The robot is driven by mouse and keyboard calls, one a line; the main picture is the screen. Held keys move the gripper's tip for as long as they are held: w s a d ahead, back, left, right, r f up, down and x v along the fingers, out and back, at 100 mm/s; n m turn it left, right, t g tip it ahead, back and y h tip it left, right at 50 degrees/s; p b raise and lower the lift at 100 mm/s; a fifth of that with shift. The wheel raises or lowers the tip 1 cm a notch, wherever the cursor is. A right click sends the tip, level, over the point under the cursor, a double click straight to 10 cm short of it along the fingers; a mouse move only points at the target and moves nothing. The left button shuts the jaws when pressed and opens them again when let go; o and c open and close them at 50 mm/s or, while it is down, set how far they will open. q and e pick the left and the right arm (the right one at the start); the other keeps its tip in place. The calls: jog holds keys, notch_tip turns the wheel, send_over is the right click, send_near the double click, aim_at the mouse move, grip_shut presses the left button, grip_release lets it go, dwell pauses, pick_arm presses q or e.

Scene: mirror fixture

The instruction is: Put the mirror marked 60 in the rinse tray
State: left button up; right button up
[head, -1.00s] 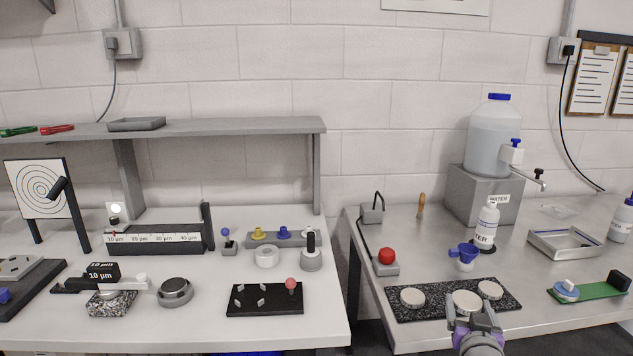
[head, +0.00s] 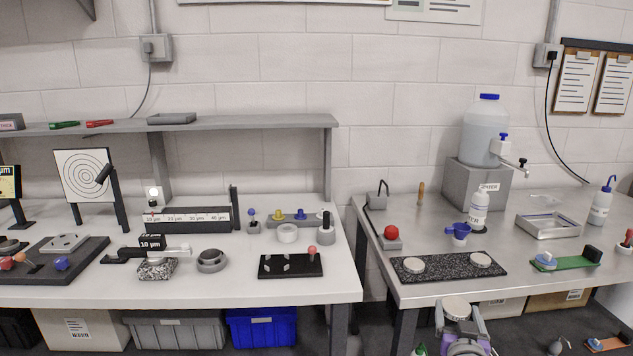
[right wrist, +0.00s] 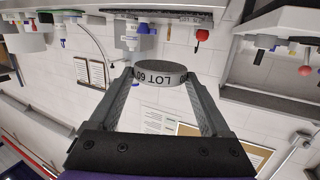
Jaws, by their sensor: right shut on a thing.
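My right gripper (head: 458,318) is shut on a pale round mirror (head: 456,303), held in front of the metal bench's front edge. In the right wrist view the mirror (right wrist: 160,75) sits between both fingers, and its rim reads "LOT 60". The rinse tray seems to be the shallow metal tray (head: 549,234) on the right bench, behind the green board. It looks empty. Two other pale discs, left (head: 414,265) and right (head: 480,259), lie on the black speckled slab (head: 448,270). My left gripper is not in view.
A blue-and-white piece on a green board (head: 575,260) stands in front of the tray. A wash bottle (head: 601,203) is right of the tray.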

jog(key=a+f, duration=1.3)
jog(key=f, duration=0.2)
pick_arm(q)
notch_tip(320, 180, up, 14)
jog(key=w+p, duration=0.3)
jog(key=p, duration=0.9)
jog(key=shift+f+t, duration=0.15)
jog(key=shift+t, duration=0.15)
pick_arm(e)
notch_tip(320, 180, up, 13)
jog(key=shift+s+d, duration=0.2)
jog(key=shift+d, duration=0.15)
